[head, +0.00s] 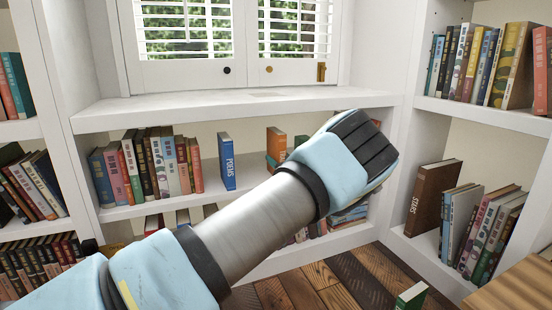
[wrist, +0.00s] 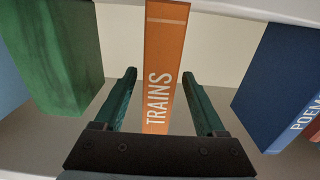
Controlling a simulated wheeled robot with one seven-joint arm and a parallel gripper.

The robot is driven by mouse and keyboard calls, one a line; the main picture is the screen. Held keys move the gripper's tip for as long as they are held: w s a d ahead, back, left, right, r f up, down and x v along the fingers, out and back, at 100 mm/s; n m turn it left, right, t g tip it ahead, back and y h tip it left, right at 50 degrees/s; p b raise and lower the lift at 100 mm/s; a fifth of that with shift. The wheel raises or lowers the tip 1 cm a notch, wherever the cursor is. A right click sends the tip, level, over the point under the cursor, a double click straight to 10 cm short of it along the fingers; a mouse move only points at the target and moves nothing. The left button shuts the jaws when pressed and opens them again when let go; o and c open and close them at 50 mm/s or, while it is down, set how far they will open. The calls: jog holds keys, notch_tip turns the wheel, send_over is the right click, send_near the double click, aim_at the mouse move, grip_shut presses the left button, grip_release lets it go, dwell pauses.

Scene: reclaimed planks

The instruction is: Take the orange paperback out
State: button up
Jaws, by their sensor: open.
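The orange paperback (wrist: 166,40), with TRAINS in white on its spine, stands upright in the middle of the wrist view. My gripper (wrist: 158,76) is open, with one dark green finger on each side of the orange spine. Gaps show beside the book, and I cannot tell whether either finger touches it. In the head view an orange spine (head: 276,142), likely the same book, shows on the middle shelf just above my arm.
A green book (wrist: 55,50) and the blue POEMS book (wrist: 290,85) flank the orange one in the wrist view, with gaps between. POEMS also stands alone on the middle shelf in the head view (head: 227,162). A white ledge (head: 240,103) runs above that shelf.

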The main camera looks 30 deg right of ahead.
aim_at(276, 155)
jog(key=w, duration=0.2)
jog(key=w+b, duration=0.1)
jog(key=shift+w+d+f, duration=0.1)
jog(key=shift+d+f, duration=0.05)
jog(key=shift+d, duration=0.15)
grip_shut()
dwell(0.3)
